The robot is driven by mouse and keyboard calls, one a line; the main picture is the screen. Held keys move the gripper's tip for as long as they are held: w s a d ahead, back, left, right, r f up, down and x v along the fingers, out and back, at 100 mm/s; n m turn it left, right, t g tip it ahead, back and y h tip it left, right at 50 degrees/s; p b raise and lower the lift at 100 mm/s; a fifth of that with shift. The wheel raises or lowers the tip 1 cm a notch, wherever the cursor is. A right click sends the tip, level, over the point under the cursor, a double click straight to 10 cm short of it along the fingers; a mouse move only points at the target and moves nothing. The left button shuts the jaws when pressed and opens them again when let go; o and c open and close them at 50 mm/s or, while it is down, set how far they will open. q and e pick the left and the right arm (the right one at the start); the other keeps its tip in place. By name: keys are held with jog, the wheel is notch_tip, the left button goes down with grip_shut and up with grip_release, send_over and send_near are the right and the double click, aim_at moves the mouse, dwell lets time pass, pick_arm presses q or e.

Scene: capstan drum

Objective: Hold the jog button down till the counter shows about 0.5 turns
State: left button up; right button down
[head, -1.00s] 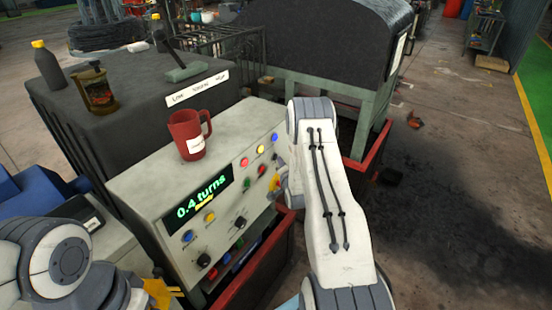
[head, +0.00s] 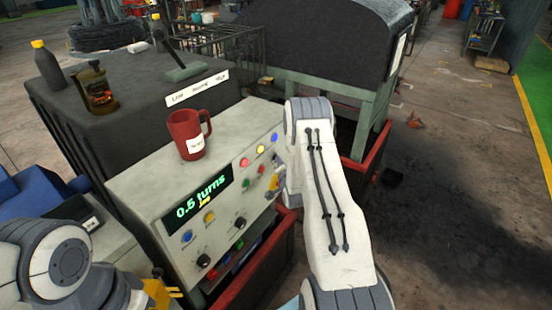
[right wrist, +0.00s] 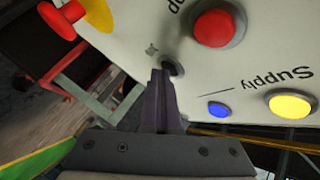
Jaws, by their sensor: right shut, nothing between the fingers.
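My right gripper (head: 271,186) is at the panel's right end, partly hidden by my forearm in the head view. In the right wrist view its fingers (right wrist: 162,76) are shut and empty. Their tips are at a small dark round button (right wrist: 173,68) and partly hide it. I cannot read its label or tell how far it is pressed. My left gripper (head: 164,293) is low at the left, away from the panel controls.
A red mug (head: 186,136) stands on the panel top. A big red button (right wrist: 214,27), a yellow lamp (right wrist: 290,105) and a blue lamp (right wrist: 218,110) are close to my right fingers. A yellow-and-red part (right wrist: 62,18) is at upper left. A dark drum (head: 325,45) stands behind.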

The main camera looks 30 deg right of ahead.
jog(key=shift+s, duration=0.1)
jog(key=shift+s+d, duration=0.3)
jog(key=shift+s, duration=0.35)
jog(key=shift+s+d, duration=0.3)
jog(key=shift+s, duration=0.45)
jog(key=shift+s+d, duration=0.35)
jog(key=shift+s, duration=0.45)
jog(key=shift+s+d, duration=0.3)
jog(key=shift+s, duration=0.45)
